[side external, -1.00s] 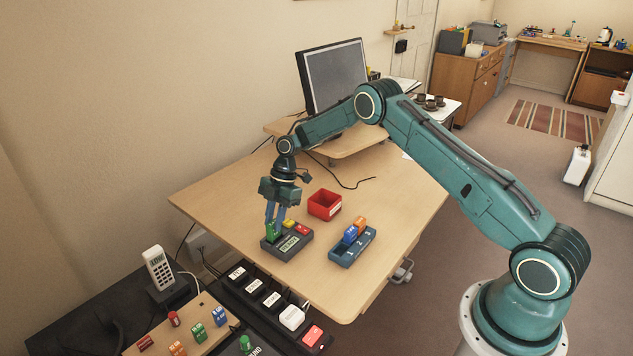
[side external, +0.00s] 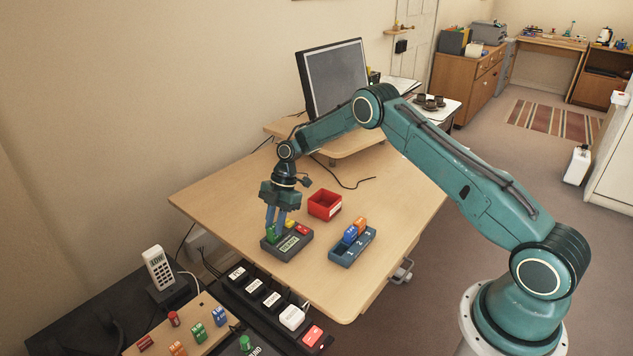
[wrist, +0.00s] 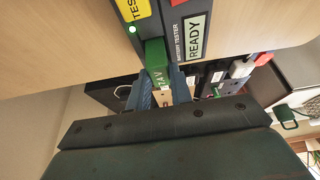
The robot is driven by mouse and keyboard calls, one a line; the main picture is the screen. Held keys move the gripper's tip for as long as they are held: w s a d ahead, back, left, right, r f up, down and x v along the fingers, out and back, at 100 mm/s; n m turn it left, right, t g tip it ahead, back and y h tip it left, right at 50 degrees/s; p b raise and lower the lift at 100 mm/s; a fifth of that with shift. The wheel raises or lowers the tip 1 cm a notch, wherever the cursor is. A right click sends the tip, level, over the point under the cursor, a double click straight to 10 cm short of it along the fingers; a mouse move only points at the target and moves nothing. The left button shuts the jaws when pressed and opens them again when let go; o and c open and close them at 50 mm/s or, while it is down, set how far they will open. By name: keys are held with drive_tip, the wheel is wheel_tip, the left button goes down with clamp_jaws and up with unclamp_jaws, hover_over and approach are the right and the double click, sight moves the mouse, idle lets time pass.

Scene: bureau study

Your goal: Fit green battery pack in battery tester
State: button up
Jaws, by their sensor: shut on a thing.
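The green battery pack (side external: 271,235) is between the fingers of my gripper (side external: 275,226), at the left end of the dark grey battery tester (side external: 292,250). In the wrist view the green pack (wrist: 154,52) shows a pale label reading 7.4V between my blue fingers (wrist: 161,90). The tester (wrist: 180,45) has a screen reading READY, a yellow label and a small lit green light. My gripper is shut on the pack, pointing down. The pack's lower end is hidden, so I cannot tell how deep it sits in the tester.
A blue numbered holder (side external: 345,255) with a blue and an orange pack stands to the right. An open red bin (side external: 324,205) is behind the tester. The desk's right part is clear.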

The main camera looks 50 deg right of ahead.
drive_tip(key=shift+f, duration=0.4)
drive_tip(key=o, duration=1.2)
drive_tip(key=shift+r, duration=0.15)
drive_tip(key=shift+r, duration=3.35)
